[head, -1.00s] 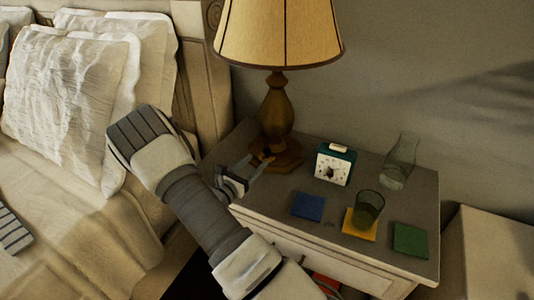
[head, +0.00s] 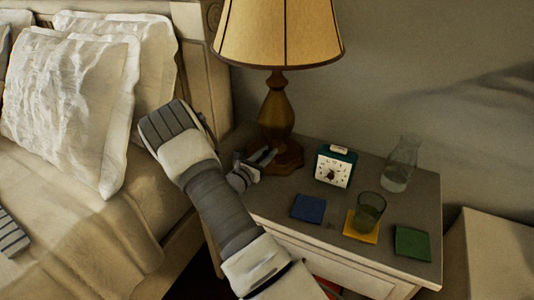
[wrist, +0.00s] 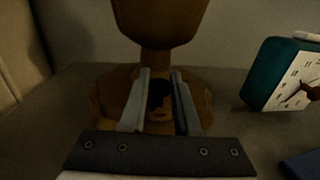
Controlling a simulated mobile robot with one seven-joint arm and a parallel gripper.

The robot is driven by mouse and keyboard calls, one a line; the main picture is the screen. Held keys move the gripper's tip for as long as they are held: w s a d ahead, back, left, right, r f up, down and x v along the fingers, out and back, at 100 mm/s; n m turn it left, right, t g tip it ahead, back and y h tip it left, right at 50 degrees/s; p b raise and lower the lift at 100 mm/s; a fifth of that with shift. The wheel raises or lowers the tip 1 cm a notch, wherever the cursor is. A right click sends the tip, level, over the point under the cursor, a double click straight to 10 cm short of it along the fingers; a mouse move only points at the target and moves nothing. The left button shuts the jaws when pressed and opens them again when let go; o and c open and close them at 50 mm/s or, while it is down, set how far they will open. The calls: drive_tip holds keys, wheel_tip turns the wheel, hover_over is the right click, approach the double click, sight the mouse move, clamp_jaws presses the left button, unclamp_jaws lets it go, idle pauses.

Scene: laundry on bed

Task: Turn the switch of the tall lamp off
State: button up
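The tall lamp stands on the nightstand, with its tan shade (head: 278,35) and brown wooden body (head: 276,108) in the head view. Its rounded base (wrist: 105,98) fills the middle of the wrist view. A small dark switch (wrist: 158,92) shows on the front of the base, between my fingertips in the picture. My gripper (head: 267,156) is at the front left of the lamp base. In the wrist view its two fingers (wrist: 159,82) are apart with a gap between them, and they hold nothing. I cannot tell whether a finger touches the switch.
A teal clock (head: 335,166) stands right of the lamp. A glass carafe (head: 400,165), a blue coaster (head: 309,208), a glass (head: 369,210) on a yellow coaster (head: 360,233) and a green coaster (head: 412,243) share the nightstand (head: 330,242). The bed (head: 80,215) is at left.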

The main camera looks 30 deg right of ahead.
clamp_jaws()
drive_tip(key=shift+n+t, duration=0.3)
drive_tip(key=shift+t, duration=0.1)
drive_tip(key=n+t+y+p, duration=0.1)
drive_tip(key=n+t+y, duration=0.1)
drive_tip(key=t, duration=0.1)
drive_tip(key=shift+s+p, duration=0.1)
drive_tip(key=shift+p, duration=0.3)
drive_tip(key=shift+n+t+y+p, duration=1.05)
drive_tip(key=shift+n+t+y, duration=0.55)
drive_tip(key=shift+y, duration=0.2)
drive_tip(key=shift+f, duration=0.1)
drive_tip(key=o, duration=0.6)
unclamp_jaws()
